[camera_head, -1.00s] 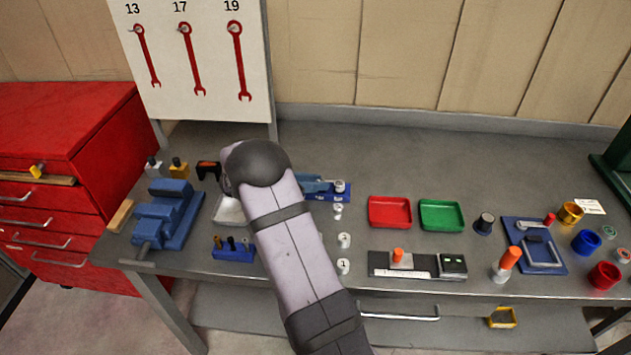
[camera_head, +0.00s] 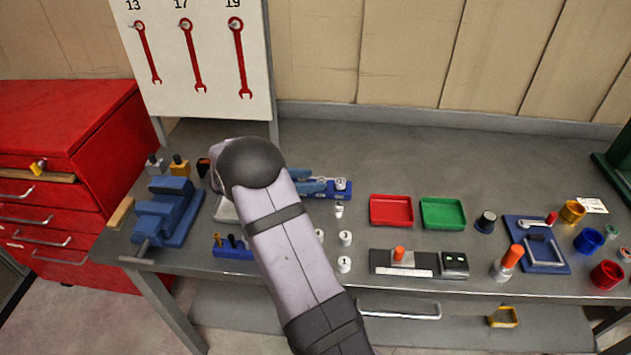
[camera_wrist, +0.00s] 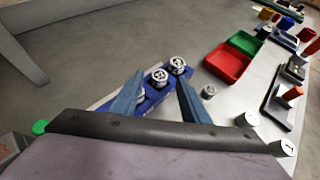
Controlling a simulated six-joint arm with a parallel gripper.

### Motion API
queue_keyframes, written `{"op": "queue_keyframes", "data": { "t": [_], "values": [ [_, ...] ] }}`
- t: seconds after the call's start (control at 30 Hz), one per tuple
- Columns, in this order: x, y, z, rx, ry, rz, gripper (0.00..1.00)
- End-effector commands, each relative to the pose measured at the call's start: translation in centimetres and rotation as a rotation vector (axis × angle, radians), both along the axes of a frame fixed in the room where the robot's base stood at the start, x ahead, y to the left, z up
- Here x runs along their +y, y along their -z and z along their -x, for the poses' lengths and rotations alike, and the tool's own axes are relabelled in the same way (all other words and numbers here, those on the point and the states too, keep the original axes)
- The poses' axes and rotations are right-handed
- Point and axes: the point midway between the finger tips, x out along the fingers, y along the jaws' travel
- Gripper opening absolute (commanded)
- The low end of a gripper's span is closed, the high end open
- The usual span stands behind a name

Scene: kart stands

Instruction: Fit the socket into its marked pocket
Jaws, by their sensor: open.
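A blue socket rail (camera_wrist: 152,101) lies on the bench. Silver-white sockets stand in it: one at its far end (camera_wrist: 177,65), one in the middle (camera_wrist: 160,77) and one partly hidden by my left finger. In the head view the rail (camera_head: 325,193) shows right of my arm, with a socket (camera_head: 340,184) in its right end. My gripper (camera_wrist: 160,80) is open, its blue fingers on either side of the middle socket; no grip on it shows. Several loose sockets stand on the bench, the nearest to the rail being a small one (camera_wrist: 208,91). Which socket is meant, I cannot tell.
Further loose sockets (camera_head: 345,238) stand toward the front edge. A red tray (camera_head: 390,211) and a green tray (camera_head: 442,214) lie to the right. A blue vise (camera_head: 168,212) stands left. The bench behind the trays is clear.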

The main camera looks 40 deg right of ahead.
Motion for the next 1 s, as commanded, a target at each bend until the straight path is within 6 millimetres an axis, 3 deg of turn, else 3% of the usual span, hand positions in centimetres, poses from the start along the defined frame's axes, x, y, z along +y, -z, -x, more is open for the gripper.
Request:
{"op": "queue_keyframes", "data": {
  "t": [0.2,0.43,0.63,1.0],
  "values": [
    [3.7,-1.8,-0.4,-0.002,-0.004,0.001,0.41],
    [6.6,-3.5,-0.6,-0.001,-0.003,0.001,0.41],
    [7.8,-4.2,-0.6,0.0,-0.001,0.001,0.41],
    [7.9,-4.4,-0.6,0.001,0.0,0.001,0.41]
  ]
}}
